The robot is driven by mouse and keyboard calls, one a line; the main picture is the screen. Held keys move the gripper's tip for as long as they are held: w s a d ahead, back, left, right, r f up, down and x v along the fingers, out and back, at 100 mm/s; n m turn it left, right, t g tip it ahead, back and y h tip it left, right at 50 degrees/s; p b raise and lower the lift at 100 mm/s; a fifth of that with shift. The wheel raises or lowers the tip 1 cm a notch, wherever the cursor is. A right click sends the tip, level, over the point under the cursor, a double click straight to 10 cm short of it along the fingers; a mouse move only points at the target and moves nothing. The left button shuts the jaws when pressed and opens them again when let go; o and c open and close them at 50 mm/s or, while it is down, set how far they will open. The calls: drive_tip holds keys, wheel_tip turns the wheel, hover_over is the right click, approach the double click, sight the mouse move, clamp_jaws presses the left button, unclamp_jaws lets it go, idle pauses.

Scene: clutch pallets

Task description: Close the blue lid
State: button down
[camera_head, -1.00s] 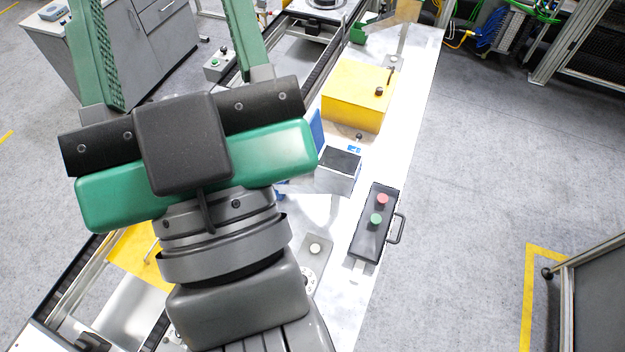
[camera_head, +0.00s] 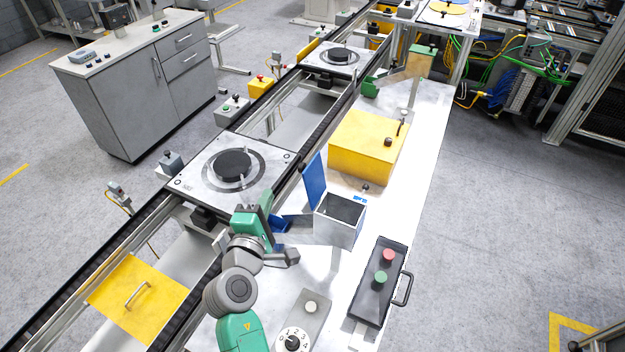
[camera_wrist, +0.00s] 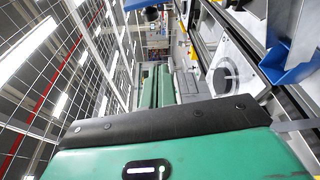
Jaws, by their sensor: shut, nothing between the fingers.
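The blue lid (camera_head: 315,182) stands raised, open, at the left edge of a small grey box (camera_head: 338,225). The dark inside of the box shows. My gripper (camera_head: 266,205) is left of the box and lid, near the conveyor edge, apart from the lid. Its two green fingers (camera_wrist: 158,72) lie close together in the wrist view, shut and empty. A blue bin-like part (camera_head: 281,224) sits between my gripper and the box. A blue part (camera_wrist: 290,62) shows at the right of the wrist view; I cannot tell whether it is the lid.
A yellow box (camera_head: 365,148) with a knob stands behind the grey box. A button panel (camera_head: 380,282) with red and green buttons is in front, at the right. A conveyor with a round-topped pallet (camera_head: 205,170) runs at the left. A dial (camera_head: 293,342) is near the front.

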sight(309, 180)
drive_tip(key=w+d+p, duration=0.2)
drive_tip(key=w+d, duration=0.3)
drive_tip(key=w, duration=0.2)
drive_tip(key=shift+w+d+r, duration=0.2)
drive_tip(key=shift+w+d, duration=0.05)
drive_tip(key=shift+d, duration=0.1)
drive_tip(key=shift+d, duration=0.1)
idle(0.3)
